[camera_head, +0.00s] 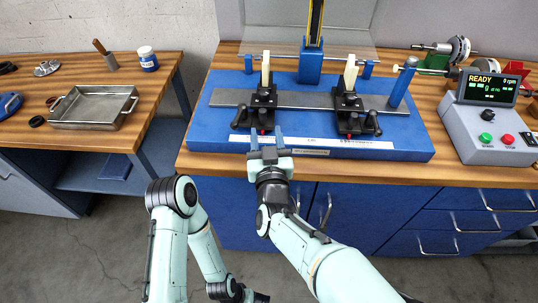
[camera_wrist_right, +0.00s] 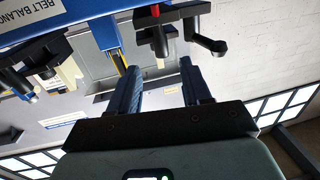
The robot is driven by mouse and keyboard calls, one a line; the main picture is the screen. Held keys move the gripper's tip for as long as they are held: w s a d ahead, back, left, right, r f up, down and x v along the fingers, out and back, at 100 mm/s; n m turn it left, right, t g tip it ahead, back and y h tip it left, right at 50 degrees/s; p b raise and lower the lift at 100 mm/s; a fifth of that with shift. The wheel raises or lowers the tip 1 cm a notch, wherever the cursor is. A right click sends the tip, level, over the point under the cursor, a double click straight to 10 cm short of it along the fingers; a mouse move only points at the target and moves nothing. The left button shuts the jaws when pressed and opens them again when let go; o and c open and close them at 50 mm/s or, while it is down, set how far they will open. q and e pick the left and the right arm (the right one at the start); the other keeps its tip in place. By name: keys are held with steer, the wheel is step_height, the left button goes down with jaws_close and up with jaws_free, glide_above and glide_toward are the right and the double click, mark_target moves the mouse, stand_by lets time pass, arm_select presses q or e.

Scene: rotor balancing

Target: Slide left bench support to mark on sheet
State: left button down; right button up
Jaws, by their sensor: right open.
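The left bench support (camera_head: 262,103) is a black carriage with a pale upright block, standing on the grey rail (camera_head: 310,101) of the blue balancing bench. A similar right support (camera_head: 351,115) stands apart from it on the same rail. My right gripper (camera_head: 266,133) is open and empty at the bench's front edge, just in front of the left support. In the right wrist view the two fingers (camera_wrist_right: 158,72) are apart, with a black support and its crank handle (camera_wrist_right: 205,38) beyond them.
The blue bench base (camera_head: 215,133) carries a tall column (camera_head: 312,62). A grey control box (camera_head: 485,128) reading READY stands right. A metal tray (camera_head: 92,108) and a blue-labelled jar (camera_head: 148,59) are on the left table. A floor gap separates the tables.

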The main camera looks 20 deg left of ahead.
steer(key=v, duration=0.6)
steer(key=shift+s, duration=0.3)
steer(key=shift+d, duration=0.2)
